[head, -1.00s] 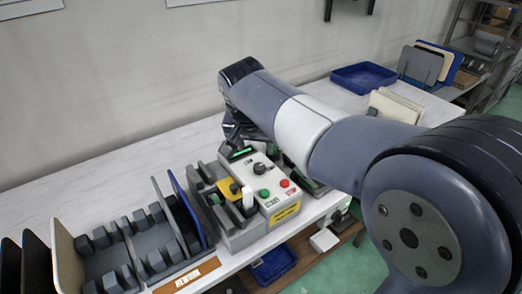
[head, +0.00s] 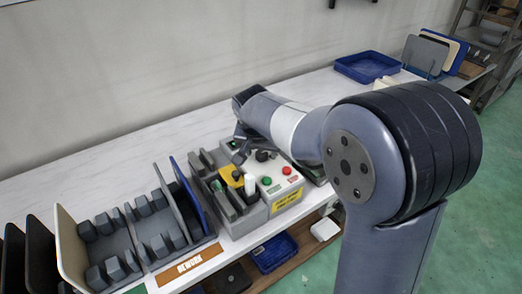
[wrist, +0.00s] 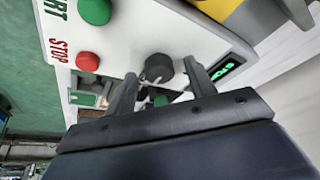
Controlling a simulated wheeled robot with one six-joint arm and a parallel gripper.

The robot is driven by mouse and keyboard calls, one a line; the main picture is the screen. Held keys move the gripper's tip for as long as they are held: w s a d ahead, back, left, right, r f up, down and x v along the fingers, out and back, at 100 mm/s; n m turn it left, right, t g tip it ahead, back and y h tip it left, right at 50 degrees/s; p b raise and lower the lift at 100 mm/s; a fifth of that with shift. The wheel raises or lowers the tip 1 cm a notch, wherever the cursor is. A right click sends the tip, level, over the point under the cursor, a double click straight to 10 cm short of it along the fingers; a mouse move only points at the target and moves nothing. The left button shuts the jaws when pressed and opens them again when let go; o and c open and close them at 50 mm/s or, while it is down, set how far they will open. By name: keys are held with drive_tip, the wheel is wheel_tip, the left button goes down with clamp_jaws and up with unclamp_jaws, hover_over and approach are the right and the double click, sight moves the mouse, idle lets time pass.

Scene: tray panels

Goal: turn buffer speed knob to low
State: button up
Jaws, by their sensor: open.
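The buffer unit is a light grey box (head: 285,188) with a yellow label, standing on the white bench in the head view. Its black speed knob (head: 262,155) is on the top face, behind the buttons. In the wrist view the round dark knob (wrist: 159,67) shows near the fingertips, with a small pointer on its face. My gripper (wrist: 160,82) is open, one finger on each side of the knob; I cannot tell whether either touches it. In the head view my gripper (head: 243,144) is partly hidden by my arm. A green-lit display (wrist: 224,70) sits to the right.
A green START button (wrist: 95,10) and red STOP button (wrist: 87,61) are close to the left finger. A slotted grey rack (head: 222,196) with a yellow piece adjoins the box. A REWORK tray (head: 140,245) stands left; a blue tray (head: 367,67) stands at the back.

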drive_tip(key=shift+c, duration=0.4)
drive_tip(key=c, duration=0.9)
drive_tip(key=shift+n, duration=0.3)
drive_tip(key=n, duration=0.1)
drive_tip(key=n+y+p, duration=0.1)
drive_tip(key=n, duration=0.1)
drive_tip(key=shift+d+r+n+y, duration=0.1)
drive_tip(key=shift+d+n+y, duration=0.05)
drive_tip(key=shift+n+y, duration=0.15)
drive_tip(key=n+y, duration=0.1)
drive_tip(key=n, duration=0.3)
drive_tip(key=shift+w+d+g+y, duration=0.1)
drive_tip(key=shift+g+y, duration=0.3)
drive_tip(key=n+g+y+b, duration=0.1)
drive_tip(key=n, duration=0.4)
drive_tip(key=n+g, duration=0.1)
drive_tip(key=n, duration=0.3)
drive_tip(key=shift+w+d+n+g+y, duration=0.1)
drive_tip(key=shift+w+n+g+y, duration=0.05)
drive_tip(key=shift+n+g+y, duration=0.2)
